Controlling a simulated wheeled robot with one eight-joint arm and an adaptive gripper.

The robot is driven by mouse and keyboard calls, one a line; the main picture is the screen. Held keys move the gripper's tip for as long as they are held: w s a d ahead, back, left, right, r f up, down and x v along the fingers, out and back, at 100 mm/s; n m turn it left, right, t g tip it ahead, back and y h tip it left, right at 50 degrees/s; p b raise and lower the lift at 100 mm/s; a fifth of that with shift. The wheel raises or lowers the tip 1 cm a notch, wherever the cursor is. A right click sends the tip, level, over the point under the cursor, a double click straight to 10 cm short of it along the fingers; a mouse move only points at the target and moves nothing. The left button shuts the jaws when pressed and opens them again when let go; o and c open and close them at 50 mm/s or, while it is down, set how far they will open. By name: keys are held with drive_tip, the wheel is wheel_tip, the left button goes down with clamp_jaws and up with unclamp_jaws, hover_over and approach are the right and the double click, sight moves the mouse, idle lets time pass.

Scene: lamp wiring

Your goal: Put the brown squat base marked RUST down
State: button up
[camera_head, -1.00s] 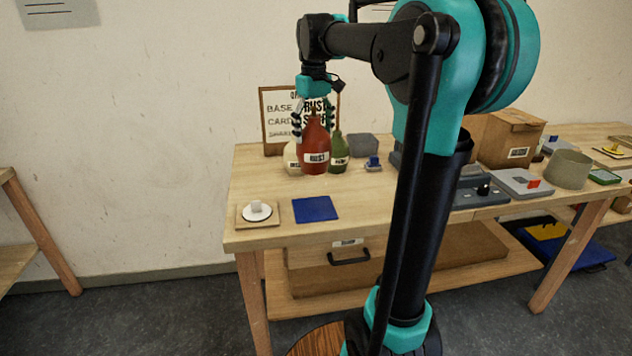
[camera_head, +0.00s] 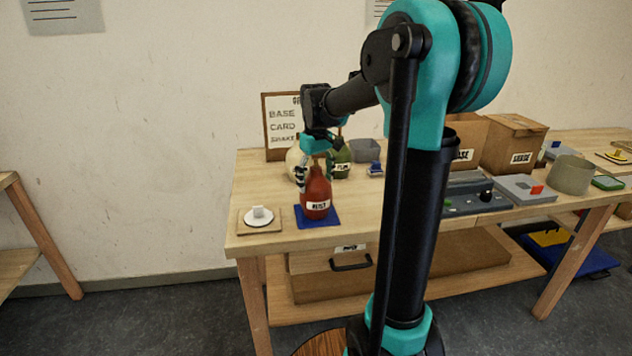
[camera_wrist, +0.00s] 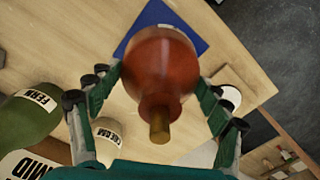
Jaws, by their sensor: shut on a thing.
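The red-brown squat base marked RUST (camera_head: 317,198) has a round body and a narrow neck. My gripper (camera_head: 315,172) is shut on it from above, with fingers on both sides of it. In the wrist view the base (camera_wrist: 160,65) sits between the fingers, its neck pointing toward the camera. The base is over the blue mat (camera_head: 303,222), which also shows in the wrist view (camera_wrist: 190,20). Its underside is at or just above the mat; I cannot tell if it touches.
A green base (camera_head: 341,160) and a cream base (camera_head: 294,158) stand behind. A white disc on a wooden square (camera_head: 245,222) lies left of the mat. A sign (camera_head: 281,125) stands at the back. Grey devices (camera_head: 470,202) and cardboard boxes (camera_head: 512,148) are at the right.

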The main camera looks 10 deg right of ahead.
drive_tip(key=shift+f, duration=0.2)
drive_tip(key=o, duration=1.9)
wheel_tip(320, 180, up, 12)
drive_tip(key=shift+r, duration=0.1)
drive_tip(key=s+d+f+m, duration=0.1)
drive_tip(key=s+f, duration=0.2)
drive_tip(key=f, duration=0.2)
drive_tip(key=s+f+m+t, duration=0.1)
drive_tip(key=s+f, duration=0.2)
drive_tip(key=f, duration=0.2)
drive_tip(key=s+d+f+t, duration=0.1)
drive_tip(key=s+f, duration=0.2)
drive_tip(key=f, duration=0.2)
drive_tip(key=shift+s+d+f+m, duration=0.1)
drive_tip(key=shift+s+d+m, duration=0.2)
drive_tip(key=shift+m, duration=0.1)
drive_tip(key=s+f+m, duration=0.1)
drive_tip(key=s+f, duration=0.3)
drive_tip(key=s+d+f+t, duration=0.1)
drive_tip(key=s+f, duration=0.3)
drive_tip(key=s+f+m+t, duration=0.1)
drive_tip(key=s+f, duration=0.3)
drive_tip(key=shift+s+d+f+m, duration=0.25)
drive_tip(key=shift+m, duration=0.05)
